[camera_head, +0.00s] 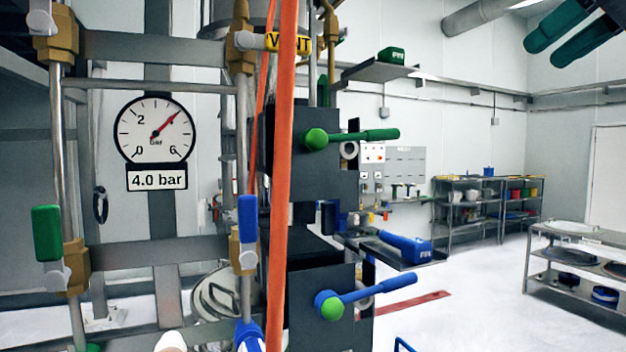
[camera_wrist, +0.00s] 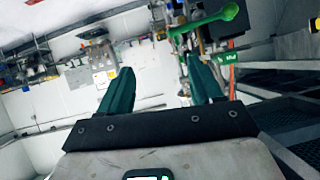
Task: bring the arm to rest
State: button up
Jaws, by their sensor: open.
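My gripper (camera_head: 537,54) shows in the top right corner of the head view, with two dark teal fingers pointing down and to the left. It is held high in the air, and the rest of the arm is out of frame. In the wrist view my gripper (camera_wrist: 160,65) has its two fingers well apart, and nothing is between them. It is open and empty. Beyond the right finger in the wrist view is a green lever handle (camera_wrist: 208,20), which looks apart from the fingers.
A pipe frame with a 4.0 bar gauge (camera_head: 154,129) and an orange hose (camera_head: 283,180) stand at left. Green (camera_head: 365,135) and blue (camera_head: 365,290) levers jut from dark boxes. A steel rack (camera_head: 578,262) stands at right. The white floor between is mostly clear.

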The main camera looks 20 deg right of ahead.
jog(key=w+d+f+m+y, duration=0.1)
jog(key=w+f, duration=0.5)
jog(key=f, duration=0.6)
jog(key=w+f+m+y, duration=0.1)
jog(key=w+f, duration=0.4)
jog(key=f, duration=0.7)
jog(key=a+f+g, duration=0.1)
jog(key=a+f, duration=0.2)
jog(key=f, duration=0.7)
jog(key=w+a+f+g, duration=0.1)
jog(key=a+f, duration=0.2)
jog(key=f, duration=0.7)
jog(key=a+f+g, duration=0.1)
jog(key=a+f, duration=0.2)
jog(key=f, duration=0.6)
jog(key=s+a+f+g, duration=0.2)
jog(key=s+a+f, duration=0.35)
jog(key=f, duration=0.45)
jog(key=s+a+f+g, duration=0.2)
jog(key=s+a+f, duration=0.2)
jog(key=s+f, duration=0.45)
jog(key=s+a+f+g+h, duration=0.1)
jog(key=s+f+g, duration=0.1)
jog(key=s+f, duration=0.4)
jog(key=s+f+n+g+h, duration=0.1)
jog(key=s+f, duration=0.4)
jog(key=s, duration=0.9)
jog(key=shift+a+f+g+h+b, duration=0.35)
jog(key=shift+g+h, duration=0.25)
jog(key=shift+h, duration=0.2)
